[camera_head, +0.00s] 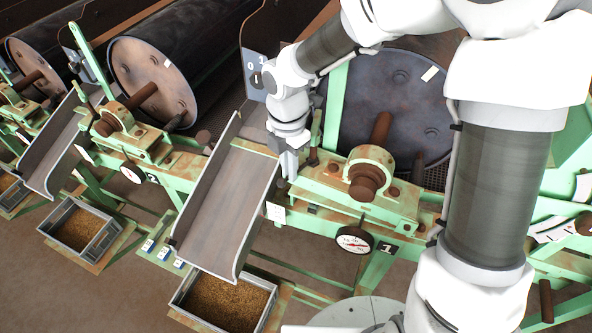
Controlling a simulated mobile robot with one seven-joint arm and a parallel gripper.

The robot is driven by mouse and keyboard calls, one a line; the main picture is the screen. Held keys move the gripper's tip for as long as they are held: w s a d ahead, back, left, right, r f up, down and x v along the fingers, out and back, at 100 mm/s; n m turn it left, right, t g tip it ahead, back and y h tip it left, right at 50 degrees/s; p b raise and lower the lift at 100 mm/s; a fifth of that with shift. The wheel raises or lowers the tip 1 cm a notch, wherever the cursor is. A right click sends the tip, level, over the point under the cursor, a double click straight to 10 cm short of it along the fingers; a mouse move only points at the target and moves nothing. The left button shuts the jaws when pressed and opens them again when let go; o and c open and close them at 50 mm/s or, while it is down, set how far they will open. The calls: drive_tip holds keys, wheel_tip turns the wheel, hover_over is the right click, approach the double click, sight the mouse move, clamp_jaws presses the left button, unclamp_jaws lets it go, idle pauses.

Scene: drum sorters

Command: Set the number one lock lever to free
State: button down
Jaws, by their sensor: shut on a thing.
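The number one drum stand (400,205) is in the middle right of the head view, with a black "1" plate (387,248) on its front. My gripper (289,168) points down at the left end of this stand, beside the top of the grey chute. Its fingers are close together, shut on a slim part that I take for the number one lock lever. The gripper and wrist hide most of that part, so its angle and its free or locked marking cannot be read. A green upright bar (336,108) stands just right of my wrist.
The grey chute (225,195) slopes down to a tray of grain (222,303). A dial gauge (354,240) hangs under the stand. The number one drum (400,105) is behind. The number two sorter (155,75) stands left. My arm covers much of the right side.

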drive_tip(key=shift+w+a+m, duration=0.45)
drive_tip(key=shift+w+m, duration=0.1)
drive_tip(key=shift+m, duration=0.35)
drive_tip(key=shift+r, duration=0.1)
drive_tip(key=c, duration=0.9)
unclamp_jaws()
wheel_tip(320, 180, up, 17)
drive_tip(key=shift+w+r, duration=0.15)
